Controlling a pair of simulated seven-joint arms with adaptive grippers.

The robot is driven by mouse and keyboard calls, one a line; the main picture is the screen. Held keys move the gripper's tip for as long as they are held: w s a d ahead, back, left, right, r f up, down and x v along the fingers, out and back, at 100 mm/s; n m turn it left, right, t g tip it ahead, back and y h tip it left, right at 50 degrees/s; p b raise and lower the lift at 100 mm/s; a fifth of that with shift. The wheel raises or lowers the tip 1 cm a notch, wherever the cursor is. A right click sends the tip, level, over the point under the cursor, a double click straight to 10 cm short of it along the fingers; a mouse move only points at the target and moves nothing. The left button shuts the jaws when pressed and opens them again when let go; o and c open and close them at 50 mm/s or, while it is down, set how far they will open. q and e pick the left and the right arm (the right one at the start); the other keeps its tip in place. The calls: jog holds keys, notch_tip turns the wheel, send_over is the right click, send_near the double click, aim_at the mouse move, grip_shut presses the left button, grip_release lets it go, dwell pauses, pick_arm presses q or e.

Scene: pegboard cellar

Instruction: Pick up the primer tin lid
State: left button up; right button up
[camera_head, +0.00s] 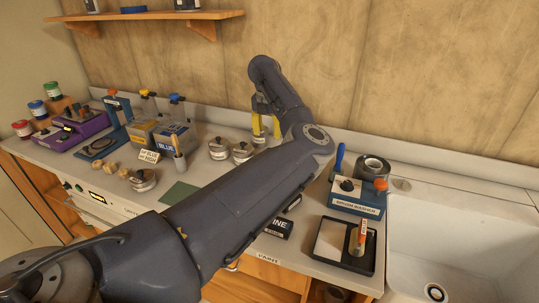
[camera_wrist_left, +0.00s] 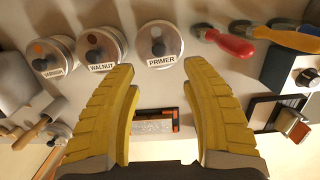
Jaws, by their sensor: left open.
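In the left wrist view, the primer tin (camera_wrist_left: 150,58) stands on the pale counter, with its label facing the camera. Its round pale lid (camera_wrist_left: 168,34) is on top and has a dark knob (camera_wrist_left: 158,46). My left gripper (camera_wrist_left: 160,75) is open and empty, its yellow fingers apart, with the primer tin beyond the gap between the fingertips. In the head view my left gripper (camera_head: 265,118) is low over the counter near the back wall, beside small lidded tins (camera_head: 242,152). Their labels cannot be read there, and my arm hides part of the counter. My right gripper is not seen.
The walnut tin (camera_wrist_left: 102,50) and varnish tin (camera_wrist_left: 52,58) stand left of the primer tin. A red-handled tool (camera_wrist_left: 230,44) lies to its right. In the head view, a blue box (camera_head: 175,136) stands left, and a black tray (camera_head: 345,245) and white sink (camera_head: 450,245) are right.

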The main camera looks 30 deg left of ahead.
pick_arm(q)
jog(key=shift+w+a+f, duration=0.1)
jog(key=shift+w+f, duration=0.1)
jog(key=shift+f, duration=1.35)
jog(key=shift+w+a+f, duration=0.1)
jog(key=shift+w+f, duration=0.15)
jog(key=shift+f, duration=1.25)
jog(key=shift+w+f, duration=0.2)
jog(key=shift+f, duration=1.35)
jog(key=shift+c, duration=0.2)
grip_shut()
